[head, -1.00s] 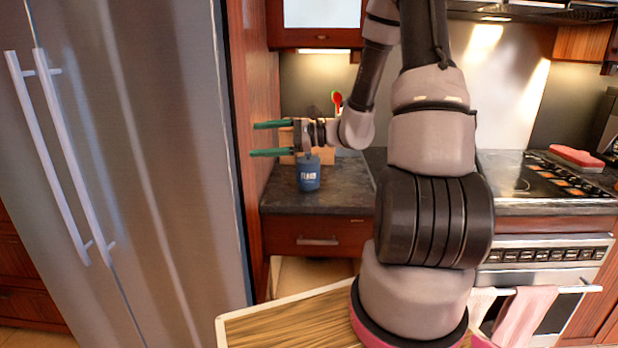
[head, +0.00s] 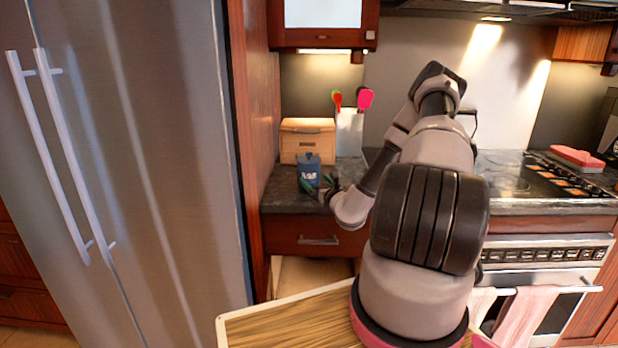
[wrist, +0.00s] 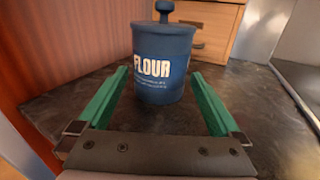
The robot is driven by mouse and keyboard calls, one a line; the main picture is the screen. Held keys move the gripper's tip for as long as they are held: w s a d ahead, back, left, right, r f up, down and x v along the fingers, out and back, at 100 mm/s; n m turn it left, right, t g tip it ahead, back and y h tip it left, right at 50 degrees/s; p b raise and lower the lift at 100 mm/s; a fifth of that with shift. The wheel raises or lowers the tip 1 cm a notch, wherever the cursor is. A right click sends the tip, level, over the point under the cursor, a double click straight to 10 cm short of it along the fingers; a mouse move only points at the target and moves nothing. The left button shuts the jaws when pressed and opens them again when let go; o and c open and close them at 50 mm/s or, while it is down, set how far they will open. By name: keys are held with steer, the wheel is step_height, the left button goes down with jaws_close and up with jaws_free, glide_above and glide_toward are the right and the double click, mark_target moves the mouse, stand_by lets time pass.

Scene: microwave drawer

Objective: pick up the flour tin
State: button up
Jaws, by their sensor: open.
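The flour tin (head: 309,172) is a blue cylinder with a knobbed lid and the word FLOUR in white. It stands upright on the dark counter. In the wrist view the tin (wrist: 163,62) is ahead, with its lower part between or just beyond the green fingertips. My gripper (head: 318,186) is open at the front of the tin, low near the counter. In the wrist view the gripper (wrist: 160,75) has a finger on each side of the tin, with gaps showing and nothing held.
A wooden bread box (head: 307,139) stands behind the tin. A white utensil holder (head: 349,134) with red and green utensils is to its right. The counter (head: 285,203) is bounded on the left by a wooden panel (head: 254,110) beside the fridge (head: 150,150).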

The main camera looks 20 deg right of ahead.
steer(key=w, duration=0.6)
steer(key=shift+w+a+f, duration=0.15)
steer(key=shift+w, duration=0.15)
steer(key=shift+c, duration=0.3)
steer(key=c, duration=1.1)
